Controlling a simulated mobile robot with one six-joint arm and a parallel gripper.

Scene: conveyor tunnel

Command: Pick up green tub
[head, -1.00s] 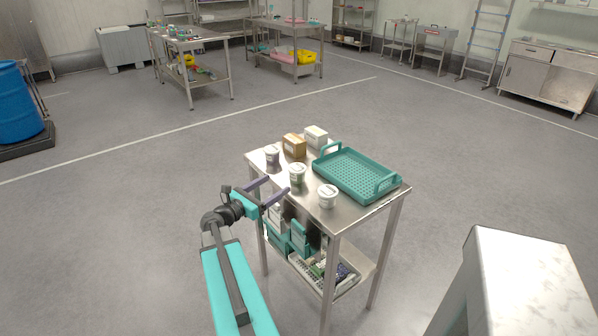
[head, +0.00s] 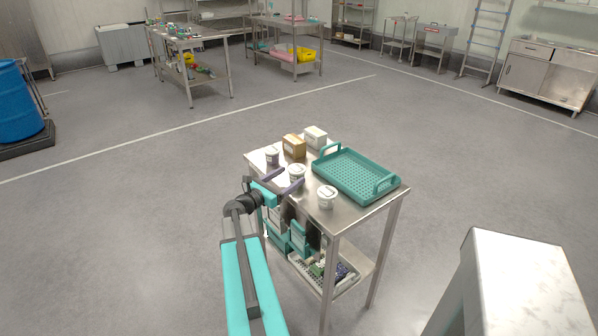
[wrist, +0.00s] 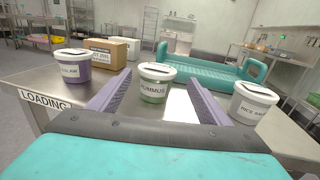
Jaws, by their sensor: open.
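The green tub, with a white lid and a label reading HUMMUS, stands upright on the steel table in the wrist view (wrist: 154,96) and the head view (head: 297,172). My gripper (head: 287,178) is open and empty at the table's near edge. In the wrist view its two purple fingers (wrist: 160,82) point at the tub, one on each side of it in the picture. I cannot tell whether the fingertips reach past its near side. In the head view a finger covers the tub's lower part.
A purple-sided tub (wrist: 70,72) stands left of the green tub, and a pale tub (wrist: 252,104) right. A brown box (head: 294,146), a white box (head: 316,137) and a teal tray (head: 345,187) fill the table's back and right.

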